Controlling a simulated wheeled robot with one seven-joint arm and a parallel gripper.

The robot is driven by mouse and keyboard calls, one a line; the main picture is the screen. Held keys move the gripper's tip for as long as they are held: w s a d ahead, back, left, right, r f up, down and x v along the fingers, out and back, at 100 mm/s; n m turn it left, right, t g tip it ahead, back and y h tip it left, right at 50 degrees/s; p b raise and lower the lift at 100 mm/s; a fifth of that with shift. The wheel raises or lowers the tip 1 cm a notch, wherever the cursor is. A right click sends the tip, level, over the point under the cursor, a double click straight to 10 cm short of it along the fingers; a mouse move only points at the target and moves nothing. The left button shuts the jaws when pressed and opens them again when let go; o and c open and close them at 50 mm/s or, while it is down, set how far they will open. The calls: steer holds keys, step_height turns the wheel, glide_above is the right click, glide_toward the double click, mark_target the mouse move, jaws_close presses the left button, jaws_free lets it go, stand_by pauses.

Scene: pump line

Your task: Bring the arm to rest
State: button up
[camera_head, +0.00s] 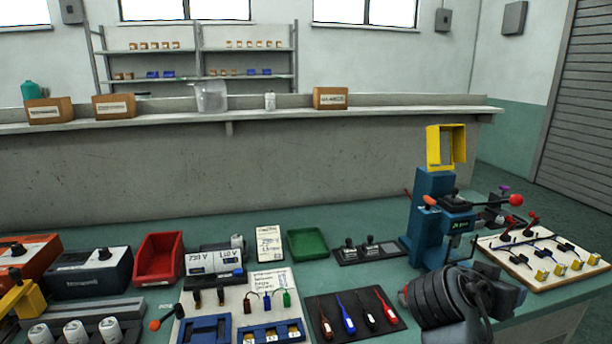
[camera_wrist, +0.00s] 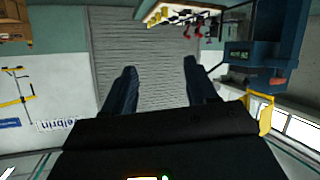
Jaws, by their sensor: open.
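My gripper (camera_wrist: 160,76) shows in the wrist view with its two dark fingers apart and nothing between them. Behind the gap is a grey slatted shutter. In the head view my dark ribbed wrist is over the front right of the green bench (camera_head: 357,272), in front of the blue press (camera_head: 432,215). The fingertips cannot be made out there. The wrist view is turned upside down, with the press (camera_wrist: 262,55) at its right.
A board with yellow-tagged leads (camera_head: 540,254) lies right of the press. A mat with several coloured tools (camera_head: 355,314) lies just left of my wrist. A green tray (camera_head: 308,244), red bin (camera_head: 158,259) and dark box (camera_head: 90,272) stand further left. Space above the bench's middle is open.

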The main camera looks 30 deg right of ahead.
steer(key=s+a+f+n+t+y, duration=0.45)
steer(key=a+f+n, duration=0.2)
steer(key=a, duration=0.25)
steer(key=s+a+f+n+t+y, duration=0.3)
steer(key=s+a+f+n+t, duration=0.15)
steer(key=a+f+n, duration=0.35)
steer(key=s+a+r+t+y, duration=0.3)
steer(key=s+a+y, duration=0.1)
steer(key=s+a, duration=0.45)
steer(key=s+a+r+t+y, duration=0.2)
steer(key=s+a+r, duration=0.1)
steer(key=s+r, duration=0.4)
steer(key=shift+s+a+r+n, duration=0.2)
steer(key=shift+s+r+n, duration=0.2)
steer(key=shift+s, duration=0.3)
steer(key=shift+c, duration=0.4)
